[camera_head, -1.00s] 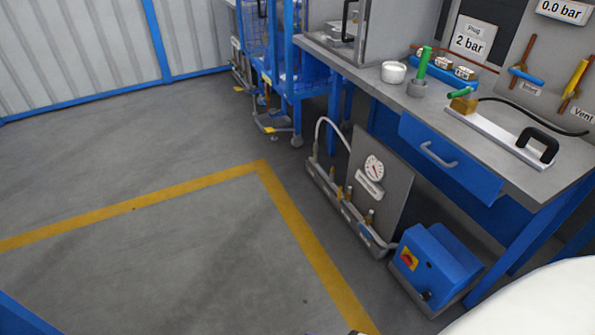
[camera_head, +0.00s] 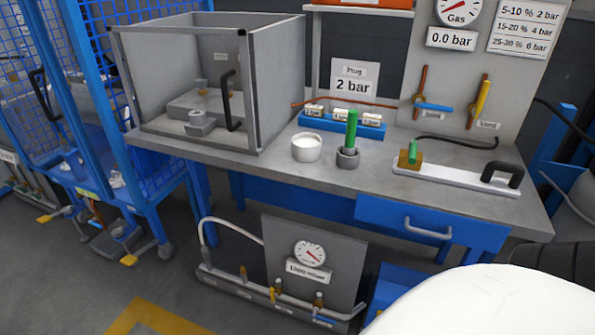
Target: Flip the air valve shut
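No label reading "air" is legible, so I cannot tell which valve is the air valve. On the back panel, a blue-handled valve (camera_head: 434,106) has its lever crosswise to its copper pipe. To its right, a yellow-handled valve (camera_head: 483,98) has its lever roughly along its pipe. On the floor, a manifold (camera_head: 225,283) carries several small brass valves, including one with a yellow lever (camera_head: 272,294) and one with a blue lever (camera_head: 325,319); their labels are too small to read. Neither of my grippers is in view.
The workbench (camera_head: 330,180) holds an open grey box (camera_head: 190,75), a white cup (camera_head: 306,147), a green plug in a grey holder (camera_head: 348,158) and a white bar with a black handle (camera_head: 450,178). A blue mesh cart (camera_head: 120,215) stands left. A white rounded shape covers the lower right.

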